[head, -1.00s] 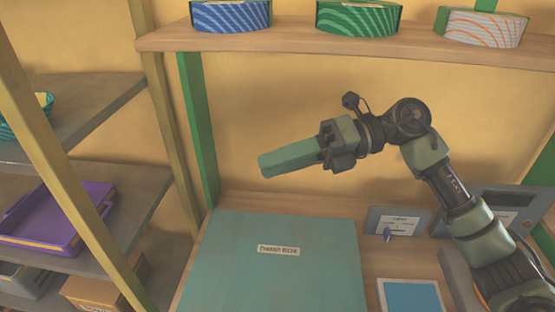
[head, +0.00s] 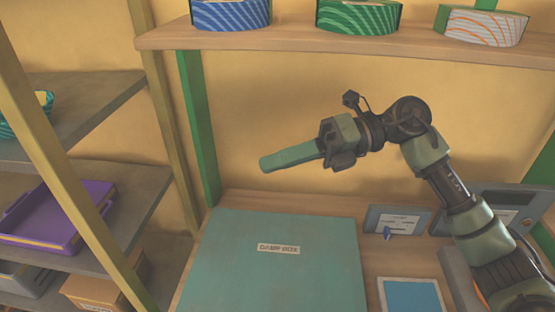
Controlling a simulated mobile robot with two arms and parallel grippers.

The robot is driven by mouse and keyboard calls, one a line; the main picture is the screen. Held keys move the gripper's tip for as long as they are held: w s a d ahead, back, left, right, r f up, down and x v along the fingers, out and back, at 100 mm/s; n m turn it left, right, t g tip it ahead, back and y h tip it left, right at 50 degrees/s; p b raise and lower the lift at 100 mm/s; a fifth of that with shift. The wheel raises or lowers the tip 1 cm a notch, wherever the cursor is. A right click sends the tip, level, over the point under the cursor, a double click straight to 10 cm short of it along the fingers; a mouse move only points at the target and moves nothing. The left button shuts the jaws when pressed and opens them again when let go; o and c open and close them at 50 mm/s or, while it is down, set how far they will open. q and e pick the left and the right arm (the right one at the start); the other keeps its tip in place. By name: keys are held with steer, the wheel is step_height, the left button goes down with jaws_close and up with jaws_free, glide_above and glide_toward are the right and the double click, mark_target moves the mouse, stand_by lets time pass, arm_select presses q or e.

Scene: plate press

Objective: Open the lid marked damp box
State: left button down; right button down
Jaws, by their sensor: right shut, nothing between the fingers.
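The damp box lid (head: 270,283) is a flat teal panel on the wooden bench, with a pale label (head: 278,249) reading DAMP BOX near its middle. It lies closed. My right gripper (head: 264,166) is shut and empty, its green fingers pointing left. It hangs in the air above the far edge of the lid, apart from it. My left gripper does not show.
A grey panel with a card and blue knob (head: 388,236) stands right of the lid. A blue-faced tray (head: 411,296) lies in front of it. A shelf (head: 330,42) with patterned tubs runs above my arm. A side rack (head: 104,173) holds a purple tray (head: 58,212).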

stand_by(0.6)
steer(key=c, duration=1.5)
jaws_free()
steer(key=b+v, duration=0.2)
steer(key=v, duration=0.6)
steer(key=shift+a, duration=0.1)
jaws_close()
